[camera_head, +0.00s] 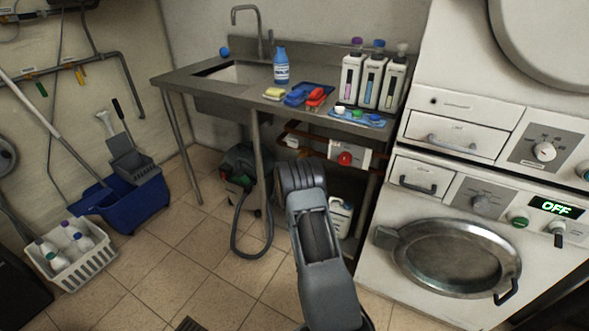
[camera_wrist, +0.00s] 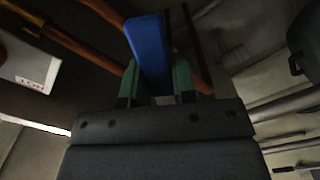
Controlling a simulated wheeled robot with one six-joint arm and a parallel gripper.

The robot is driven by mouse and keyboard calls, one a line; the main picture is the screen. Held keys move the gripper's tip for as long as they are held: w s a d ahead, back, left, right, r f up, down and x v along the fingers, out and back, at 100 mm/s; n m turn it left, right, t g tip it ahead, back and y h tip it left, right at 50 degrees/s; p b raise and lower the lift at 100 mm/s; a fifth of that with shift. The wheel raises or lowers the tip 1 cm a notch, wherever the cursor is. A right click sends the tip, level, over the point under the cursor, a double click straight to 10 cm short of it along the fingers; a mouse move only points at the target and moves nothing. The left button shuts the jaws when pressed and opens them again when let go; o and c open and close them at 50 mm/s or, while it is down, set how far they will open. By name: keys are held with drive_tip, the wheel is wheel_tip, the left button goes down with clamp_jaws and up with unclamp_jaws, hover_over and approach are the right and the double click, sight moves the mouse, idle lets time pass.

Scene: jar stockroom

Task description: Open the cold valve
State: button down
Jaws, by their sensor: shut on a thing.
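A blue valve handle (camera_wrist: 148,42), which fits the cold valve, shows in the wrist view at the upper middle. My gripper (camera_wrist: 157,80) has its green fingers on either side of the handle's lower end and is shut on it. The handle stretches up and slightly left from between the fingers. The valve body behind it is hidden. In the camera_head view my arm reaches under the steel sink counter (camera_head: 222,88) and hides the gripper and the blue handle. A red round knob (camera_head: 346,158) sits on a white box to the right of my arm.
Copper pipes (camera_wrist: 68,42) run close around the handle. A white box (camera_wrist: 22,68) with red lettering is at the left of the wrist view. A counter leg, a vacuum with its hose (camera_head: 236,225) and a white jug (camera_head: 341,216) stand near my arm. Machines (camera_head: 470,205) stand right.

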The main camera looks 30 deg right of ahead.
drive_tip(key=n, duration=0.1)
drive_tip(key=r+n+p, duration=0.1)
drive_tip(key=n+p, duration=0.1)
drive_tip(key=shift+s+d+r+n, duration=0.2)
drive_tip(key=shift+s+r+n, duration=0.1)
drive_tip(key=shift+s, duration=0.1)
drive_tip(key=shift+r+n+p, duration=0.3)
drive_tip(key=shift+n+p, duration=0.3)
drive_tip(key=shift+n, duration=0.25)
drive_tip(key=shift+r+n+p, duration=0.25)
drive_tip(key=shift+n+p, duration=0.3)
drive_tip(key=shift+n, duration=0.3)
drive_tip(key=c, duration=0.9)
unclamp_jaws()
drive_tip(key=shift+r, duration=0.1)
drive_tip(key=p+v, duration=0.1)
drive_tip(key=v, duration=1.2)
drive_tip(key=shift+s+a+p, duration=0.2)
drive_tip(key=shift+a+p, duration=0.15)
